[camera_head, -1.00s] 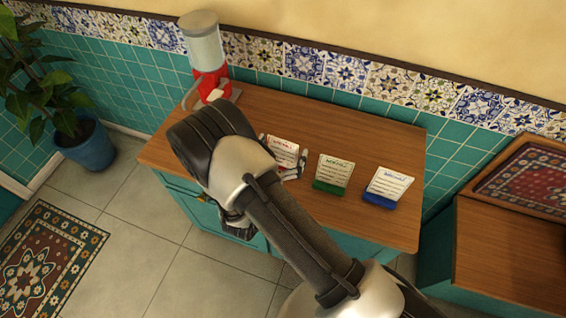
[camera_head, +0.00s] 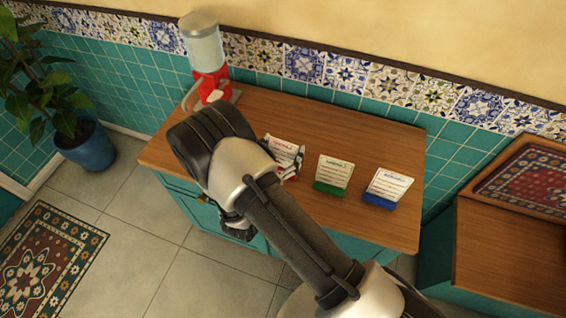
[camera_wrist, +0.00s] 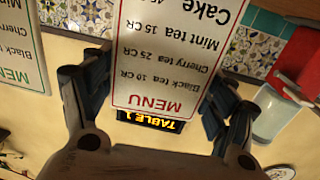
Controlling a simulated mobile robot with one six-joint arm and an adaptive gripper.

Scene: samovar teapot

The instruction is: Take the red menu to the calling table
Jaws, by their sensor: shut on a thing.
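The red menu (camera_head: 285,150) is a white card with red lettering, on the left of the row of menus on the wooden counter. My gripper (camera_head: 283,158) is shut on it, with one finger at each side edge. In the wrist view the red menu (camera_wrist: 170,50) shows upside down between the two fingers of my gripper (camera_wrist: 155,95). My arm hides part of its base in the head view, and I cannot tell if it still touches the counter. A lit sign reading TABLE 1 (camera_wrist: 152,121) shows behind the card in the wrist view.
A green-based menu (camera_head: 333,174) and a blue-based menu (camera_head: 388,187) stand to the right on the counter (camera_head: 300,110). A red dispenser (camera_head: 210,80) stands at the back left. A second wooden surface (camera_head: 510,250) is at the right. A potted plant (camera_head: 85,145) stands on the floor at left.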

